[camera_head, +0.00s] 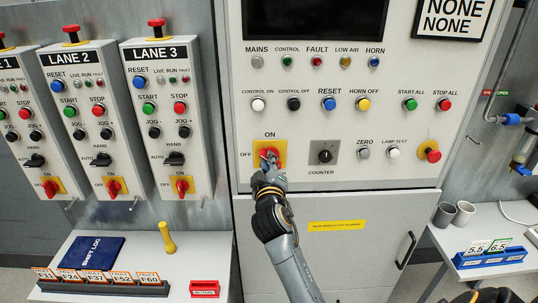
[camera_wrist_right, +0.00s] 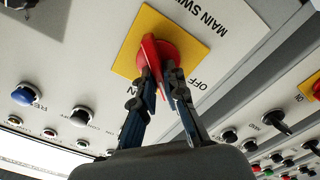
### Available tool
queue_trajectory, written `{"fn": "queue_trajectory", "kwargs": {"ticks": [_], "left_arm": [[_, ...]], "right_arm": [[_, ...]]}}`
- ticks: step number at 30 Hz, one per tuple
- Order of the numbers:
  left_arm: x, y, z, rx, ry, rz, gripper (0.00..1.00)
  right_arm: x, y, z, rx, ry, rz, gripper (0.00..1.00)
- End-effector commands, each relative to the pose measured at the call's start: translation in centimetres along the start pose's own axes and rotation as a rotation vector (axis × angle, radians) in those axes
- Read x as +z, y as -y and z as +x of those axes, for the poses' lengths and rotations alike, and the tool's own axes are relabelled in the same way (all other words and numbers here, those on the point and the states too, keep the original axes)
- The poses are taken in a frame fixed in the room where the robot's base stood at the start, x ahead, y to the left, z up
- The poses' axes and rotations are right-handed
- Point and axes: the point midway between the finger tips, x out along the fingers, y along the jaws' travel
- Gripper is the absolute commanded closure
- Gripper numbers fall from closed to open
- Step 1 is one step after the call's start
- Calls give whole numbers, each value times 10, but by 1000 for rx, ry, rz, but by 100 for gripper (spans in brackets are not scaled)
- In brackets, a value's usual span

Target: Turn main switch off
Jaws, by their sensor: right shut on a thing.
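The main switch is a red rotary handle (camera_wrist_right: 152,58) on a yellow square plate (camera_wrist_right: 130,60), on the light grey central panel. In the head view its yellow plate (camera_head: 282,147) has ON above it and OFF to its left. My right gripper (camera_head: 269,168) covers the lower part of the switch. In the wrist view my right gripper (camera_wrist_right: 160,88) has one finger on each side of the red handle, shut on it. There the handle lies diagonal to the plate's edges. My left gripper is not in view.
Rows of buttons lie above. Lane boxes with red switches stand left. A table (camera_head: 209,244) with tags and a yellow tool (camera_head: 167,238) stands below them.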

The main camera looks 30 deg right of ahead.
Motion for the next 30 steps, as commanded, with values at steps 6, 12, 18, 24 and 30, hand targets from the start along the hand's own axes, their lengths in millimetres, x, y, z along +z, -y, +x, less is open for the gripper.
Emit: {"fn": "queue_trajectory", "kwargs": {"ticks": [6,12,18,24,30], "left_arm": [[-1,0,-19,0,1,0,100],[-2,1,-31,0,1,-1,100],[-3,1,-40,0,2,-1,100],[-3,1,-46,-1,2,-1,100],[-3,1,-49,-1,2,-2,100]], "right_arm": [[-3,-3,0,3,-2,-211,100],[-3,-1,0,4,-4,-391,100],[-2,0,0,5,-4,-542,100],[-1,1,1,6,-4,-646,100],[-1,2,1,7,-4,-704,100]]}}
